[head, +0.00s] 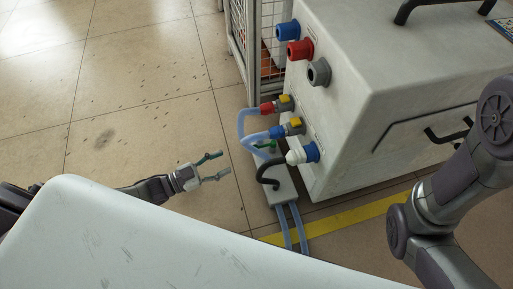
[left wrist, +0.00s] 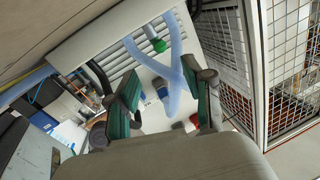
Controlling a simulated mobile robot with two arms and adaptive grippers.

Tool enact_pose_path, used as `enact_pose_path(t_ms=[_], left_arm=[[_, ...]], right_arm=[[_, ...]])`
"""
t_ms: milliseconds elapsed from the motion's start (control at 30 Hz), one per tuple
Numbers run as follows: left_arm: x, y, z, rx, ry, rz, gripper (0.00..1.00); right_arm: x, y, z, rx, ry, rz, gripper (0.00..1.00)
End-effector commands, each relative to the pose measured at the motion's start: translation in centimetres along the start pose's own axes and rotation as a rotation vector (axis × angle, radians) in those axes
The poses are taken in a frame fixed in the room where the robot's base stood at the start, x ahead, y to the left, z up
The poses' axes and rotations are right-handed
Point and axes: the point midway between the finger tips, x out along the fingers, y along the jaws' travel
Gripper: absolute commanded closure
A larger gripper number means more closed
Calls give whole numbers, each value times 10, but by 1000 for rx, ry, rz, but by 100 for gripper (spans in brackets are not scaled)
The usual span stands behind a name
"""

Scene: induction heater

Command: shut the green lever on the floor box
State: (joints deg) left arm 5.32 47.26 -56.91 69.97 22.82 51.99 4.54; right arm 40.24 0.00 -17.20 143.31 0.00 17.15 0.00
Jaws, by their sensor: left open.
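The floor box (head: 283,188) is a low, narrow pale box on the floor beside the big heater cabinet. Its green lever (head: 270,146) is small and partly hidden by the hoses, so its exact position is hard to tell. My left gripper (head: 222,165) is open and empty, left of the floor box and apart from it, its fingers pointing toward it. In the left wrist view, a green piece that looks like the lever (left wrist: 153,39) shows beyond the open fingers of the left gripper (left wrist: 160,75), beside translucent blue hoses. My right gripper is not in view.
The pale heater cabinet (head: 375,75) stands right of the floor box, with colored connectors. Translucent hoses (head: 246,128) and a black hose (head: 265,168) curve down at the floor box. A wire cage (head: 238,40) stands behind. The tiled floor at left is clear.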

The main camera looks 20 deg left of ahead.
Motion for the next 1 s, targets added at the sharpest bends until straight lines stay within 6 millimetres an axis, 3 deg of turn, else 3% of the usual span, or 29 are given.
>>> enact_pose_path(t_ms=[300,500,700,1000], left_arm=[[68,1,3,3,7,2,49],[103,1,2,2,4,1,49],[120,0,1,2,0,0,49],[123,0,-1,2,0,0,49]], right_arm=[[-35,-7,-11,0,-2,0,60],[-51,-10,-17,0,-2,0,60],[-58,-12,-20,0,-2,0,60],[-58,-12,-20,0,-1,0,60]])
